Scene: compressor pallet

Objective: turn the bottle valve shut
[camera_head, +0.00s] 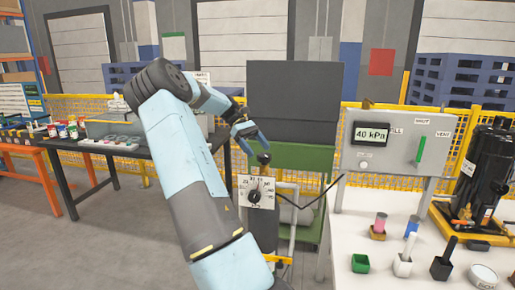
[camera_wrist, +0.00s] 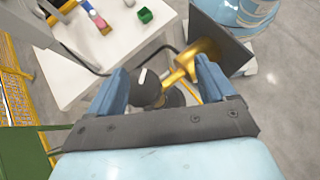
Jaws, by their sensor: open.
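The bottle valve has a round black knob (camera_head: 263,158) on top, above a white dial plate (camera_head: 255,191) with a black pointer, on a dark upright bottle (camera_head: 263,230). In the wrist view the black knob (camera_wrist: 146,88) bears a white mark and sits beside a brass valve body (camera_wrist: 185,66). My gripper (camera_head: 247,135) is just above the knob, pointing down at it. In the wrist view my gripper (camera_wrist: 161,80) has its blue fingers spread, with the knob between them, nearer the left finger. I cannot tell whether either finger touches it. The dial plate's face is hidden there.
A grey panel (camera_head: 393,160) reading 40 kPa, with a green lever, stands over a white table (camera_head: 345,225) on the right, holding small blocks and cups. A dark hose (camera_head: 312,198) runs from the valve towards the panel. A black workbench (camera_head: 150,150) stands left.

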